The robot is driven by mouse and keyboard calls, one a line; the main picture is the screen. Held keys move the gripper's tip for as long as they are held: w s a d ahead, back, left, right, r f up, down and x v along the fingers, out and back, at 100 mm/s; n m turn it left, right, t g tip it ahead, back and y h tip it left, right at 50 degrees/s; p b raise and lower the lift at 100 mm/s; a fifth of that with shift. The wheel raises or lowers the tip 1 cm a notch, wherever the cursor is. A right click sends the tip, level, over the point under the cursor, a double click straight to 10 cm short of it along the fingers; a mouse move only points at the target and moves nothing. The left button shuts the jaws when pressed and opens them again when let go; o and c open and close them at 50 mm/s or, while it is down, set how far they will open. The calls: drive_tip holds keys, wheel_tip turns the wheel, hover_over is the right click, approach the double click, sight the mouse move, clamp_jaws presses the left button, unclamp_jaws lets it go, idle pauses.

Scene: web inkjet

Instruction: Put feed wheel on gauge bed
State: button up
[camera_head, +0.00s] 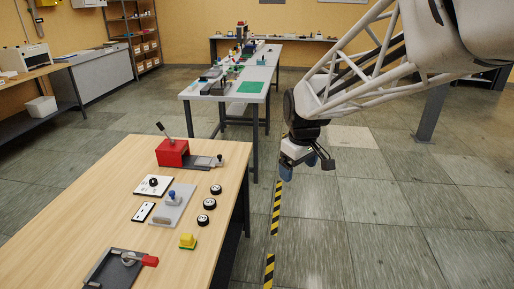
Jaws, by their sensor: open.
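Three small black wheels with pale centres lie flat near the right edge of the wooden table: a far wheel (216,189), a middle wheel (209,203) and a near wheel (203,219). I cannot tell which is the feed wheel. A grey plate with a blue-topped post (172,211) lies left of them; it may be the gauge bed, but I cannot tell for sure. My gripper (306,168) is open and empty, hanging over the floor right of the table, apart from everything on it.
The table's left side is clear.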

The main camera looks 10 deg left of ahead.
drive_tip(key=w+a+f+n, duration=0.3)
drive_tip(key=w+a+f, duration=0.25)
drive_tip(key=a, duration=0.25)
drive_tip(key=w+a+f+n, duration=0.2)
drive_tip(key=w+a+f, duration=0.2)
drive_tip(key=w+a, duration=0.3)
drive_tip(key=n+g, duration=0.1)
drive_tip(key=n, duration=0.4)
hover_over(209, 202)
wheel_tip(209, 202, down, 14)
drive_tip(key=shift+a+f, duration=0.1)
drive_tip(key=shift+w+a+f, duration=0.1)
drive_tip(key=shift+f, duration=1.3)
drive_tip(key=shift+f, duration=2.65)
